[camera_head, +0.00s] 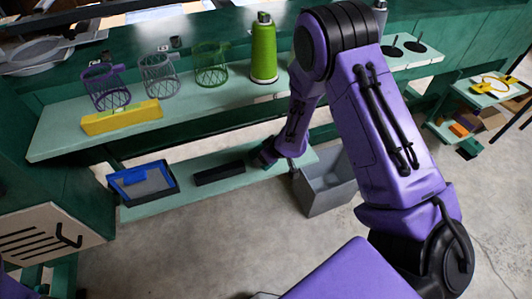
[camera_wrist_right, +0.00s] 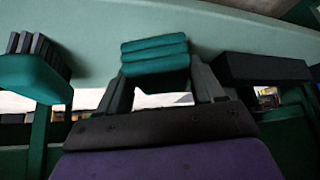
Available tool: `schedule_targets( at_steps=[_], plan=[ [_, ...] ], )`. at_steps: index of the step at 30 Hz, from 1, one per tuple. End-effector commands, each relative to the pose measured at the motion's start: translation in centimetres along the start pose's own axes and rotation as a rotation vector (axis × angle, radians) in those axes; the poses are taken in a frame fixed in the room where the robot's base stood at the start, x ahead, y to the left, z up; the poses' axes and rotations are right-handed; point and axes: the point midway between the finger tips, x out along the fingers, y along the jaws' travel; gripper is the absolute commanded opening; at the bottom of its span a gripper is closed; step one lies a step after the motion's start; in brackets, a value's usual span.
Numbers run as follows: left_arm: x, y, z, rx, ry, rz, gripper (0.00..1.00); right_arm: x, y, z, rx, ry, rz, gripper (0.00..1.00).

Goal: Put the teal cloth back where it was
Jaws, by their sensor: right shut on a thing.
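The teal cloth (camera_wrist_right: 155,54) is a folded, layered bundle between the fingers of my right gripper (camera_wrist_right: 160,88) in the right wrist view. The gripper is shut on it. In the head view my right gripper (camera_head: 266,158) is low, at the pale green lower shelf (camera_head: 200,193), just right of a black block (camera_head: 219,174). The cloth is too small and dark to make out clearly there. The black block also shows right of the cloth in the wrist view (camera_wrist_right: 262,68). I cannot tell whether the cloth touches the shelf. My left gripper is not in view.
A blue tray (camera_head: 142,183) lies at the lower shelf's left end. A grey bin (camera_head: 325,185) stands on the floor to the right. The upper shelf holds wire baskets (camera_head: 160,75), a yellow block (camera_head: 122,118) and a green bottle (camera_head: 264,50). A teal piece with black slats (camera_wrist_right: 35,72) is left of my gripper.

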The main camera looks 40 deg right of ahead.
Motion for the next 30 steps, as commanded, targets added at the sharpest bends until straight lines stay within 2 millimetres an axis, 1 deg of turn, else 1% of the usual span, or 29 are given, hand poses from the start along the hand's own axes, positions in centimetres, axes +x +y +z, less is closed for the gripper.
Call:
schedule_targets(
  at_steps=[5,9,10,11,12,20,23,26,30],
  plan=[
    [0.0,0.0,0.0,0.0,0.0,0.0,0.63,-0.1,0.0,-0.1,0.0,0.001,0.0,0.43],
    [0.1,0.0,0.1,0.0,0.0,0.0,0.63,0.3,0.0,0.2,0.0,0.001,0.0,0.43],
    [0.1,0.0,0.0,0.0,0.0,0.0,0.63,0.2,0.0,0.1,0.0,0.002,0.001,0.77],
    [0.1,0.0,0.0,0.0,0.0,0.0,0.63,0.2,0.0,0.1,0.0,0.002,0.001,0.87],
    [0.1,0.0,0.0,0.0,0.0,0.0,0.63,0.2,0.0,0.1,0.0,0.002,0.001,0.93],
    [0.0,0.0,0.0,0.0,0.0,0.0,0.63,0.1,0.0,0.0,0.0,0.001,0.0,0.93],
    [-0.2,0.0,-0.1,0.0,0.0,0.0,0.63,-0.7,0.1,-0.2,0.001,0.002,0.001,0.93],
    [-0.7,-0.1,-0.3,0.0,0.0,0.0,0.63,-2.9,0.1,-0.4,0.002,0.004,0.001,0.93],
    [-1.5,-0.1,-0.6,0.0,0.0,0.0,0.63,-6.8,0.0,-0.4,0.003,0.005,0.0,0.93]
  ],
)
